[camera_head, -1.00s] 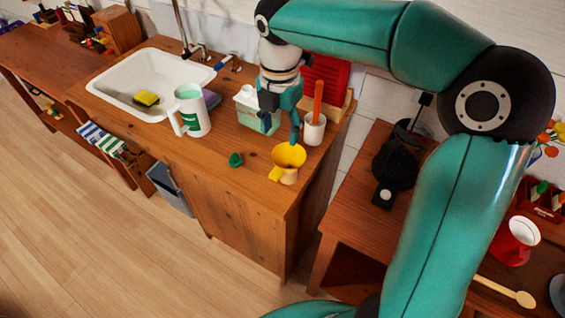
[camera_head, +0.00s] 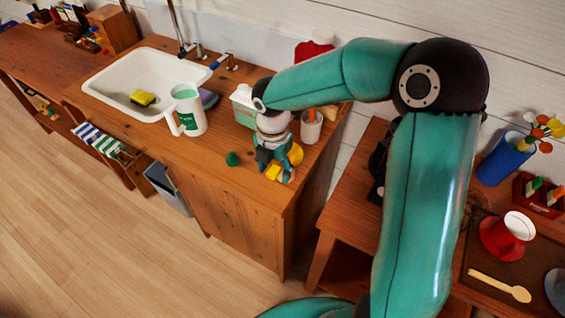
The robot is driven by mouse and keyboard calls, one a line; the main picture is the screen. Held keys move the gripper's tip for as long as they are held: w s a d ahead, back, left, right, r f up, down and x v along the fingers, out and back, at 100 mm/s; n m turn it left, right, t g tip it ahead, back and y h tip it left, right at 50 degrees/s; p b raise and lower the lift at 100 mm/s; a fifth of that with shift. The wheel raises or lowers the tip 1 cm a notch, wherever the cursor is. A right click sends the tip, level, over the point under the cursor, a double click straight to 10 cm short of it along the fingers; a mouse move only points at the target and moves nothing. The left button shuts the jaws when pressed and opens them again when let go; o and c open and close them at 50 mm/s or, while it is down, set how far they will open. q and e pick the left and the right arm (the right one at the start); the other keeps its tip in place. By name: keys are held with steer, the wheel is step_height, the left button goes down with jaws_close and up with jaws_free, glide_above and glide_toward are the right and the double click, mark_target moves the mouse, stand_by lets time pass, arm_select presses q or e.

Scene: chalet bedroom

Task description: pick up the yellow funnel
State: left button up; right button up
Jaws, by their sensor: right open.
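The yellow funnel (camera_head: 296,154) stands near the front right corner of the wooden sink counter (camera_head: 240,198). My right gripper (camera_head: 274,172) reaches down over it from above and covers much of it. Parts of the yellow show to the right of the gripper and between its fingers. The gripper is open, with its fingers low around or just in front of the funnel; I cannot tell whether they touch it. My left gripper is not in view.
A small green piece (camera_head: 232,159) lies left of my gripper. A white and green mug (camera_head: 187,112), a carton (camera_head: 243,104) and a cup (camera_head: 311,128) with an orange handle stand close by. The sink (camera_head: 122,86) holds a yellow sponge. The counter's front middle is clear.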

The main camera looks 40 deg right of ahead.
steer(key=shift+f, duration=0.25)
steer(key=c, duration=1.1)
steer(key=shift+o, duration=0.2)
steer(key=shift+r, duration=0.1)
